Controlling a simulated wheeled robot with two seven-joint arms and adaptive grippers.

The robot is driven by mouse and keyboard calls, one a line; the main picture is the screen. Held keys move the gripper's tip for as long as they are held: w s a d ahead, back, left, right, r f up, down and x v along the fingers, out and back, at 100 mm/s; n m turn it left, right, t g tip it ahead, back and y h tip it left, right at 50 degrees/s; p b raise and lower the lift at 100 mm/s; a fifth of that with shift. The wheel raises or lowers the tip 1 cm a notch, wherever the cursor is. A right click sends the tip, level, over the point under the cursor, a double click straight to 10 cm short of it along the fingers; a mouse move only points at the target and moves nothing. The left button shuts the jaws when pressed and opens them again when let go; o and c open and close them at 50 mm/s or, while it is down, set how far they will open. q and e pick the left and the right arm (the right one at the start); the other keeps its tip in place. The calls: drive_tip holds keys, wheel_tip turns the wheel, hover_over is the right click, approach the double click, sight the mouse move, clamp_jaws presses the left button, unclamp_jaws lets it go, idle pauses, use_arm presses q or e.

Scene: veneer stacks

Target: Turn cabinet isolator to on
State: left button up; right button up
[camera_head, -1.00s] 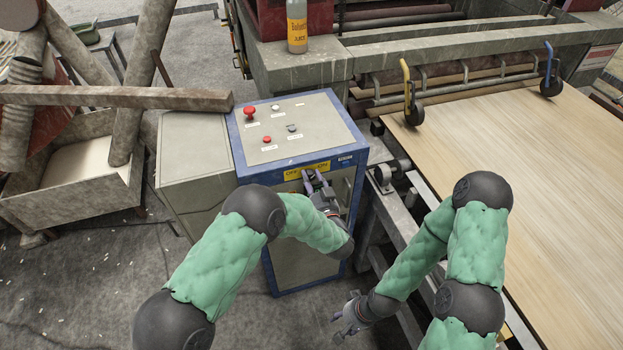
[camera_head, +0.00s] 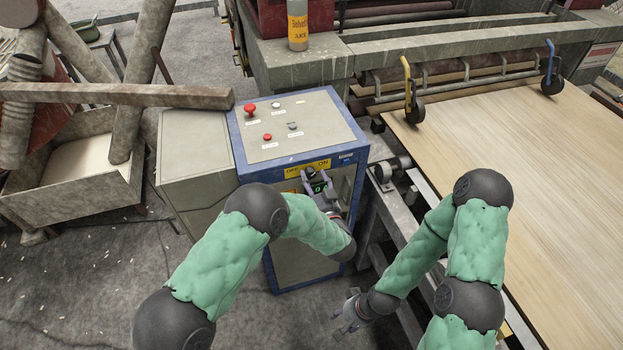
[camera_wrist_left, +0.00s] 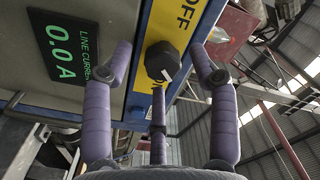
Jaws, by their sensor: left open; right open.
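The blue-framed cabinet (camera_head: 262,165) stands in the middle of the head view. A yellow OFF/ON label (camera_head: 293,172) is on its front, OFF at left and ON at right. The black isolator knob (camera_head: 310,172) is at the label's lower edge. It also shows in the left wrist view (camera_wrist_left: 160,61), with a white mark at its lower right. My left gripper (camera_head: 314,184) is open just in front of the knob, fingers spread apart from it. My right gripper (camera_head: 349,311) is open and empty, low over the floor.
A lit display (camera_wrist_left: 65,45) beside the knob reads 0.0 A. The cabinet top carries a red mushroom button (camera_head: 250,109) and smaller buttons. A bottle (camera_head: 298,25) stands on the machine ledge behind. A wood sheet (camera_head: 520,150) lies at right, and a grey box (camera_head: 193,150) adjoins the cabinet's left.

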use_arm(q)
drive_tip(key=v, duration=1.1)
drive_tip(key=shift+w, duration=0.1)
